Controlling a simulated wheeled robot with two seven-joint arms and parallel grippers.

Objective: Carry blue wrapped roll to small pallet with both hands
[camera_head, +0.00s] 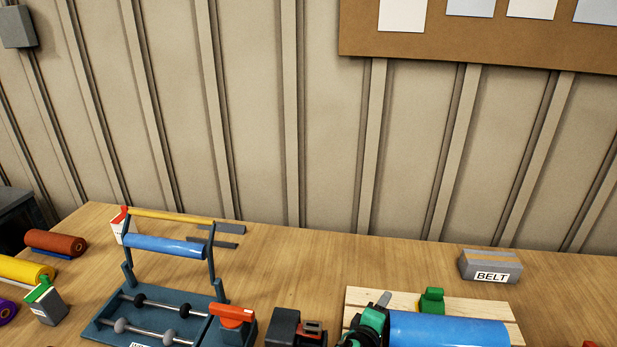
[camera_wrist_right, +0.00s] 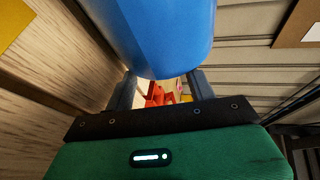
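The blue wrapped roll (camera_head: 450,330) lies across the front of a pale wooden small pallet (camera_head: 495,306) at the bottom right of the head view. The frame edge cuts it off, and I cannot tell whether it touches the slats. My left gripper (camera_head: 372,322), green and black, is at the roll's left end; its fingertips are not clear. In the right wrist view the roll (camera_wrist_right: 160,35) fills the top middle, in front of my right gripper (camera_wrist_right: 162,88). Its dark fingers stand apart on both sides of the roll's lower end; their tips are hidden.
A grey block marked BELT (camera_head: 490,266) stands behind the pallet. A blue frame holding a blue roller (camera_head: 165,245) is at left, with a dark red-topped device (camera_head: 297,328) beside it. Coloured rolls (camera_head: 55,243) lie at the far left. The table's back middle is clear.

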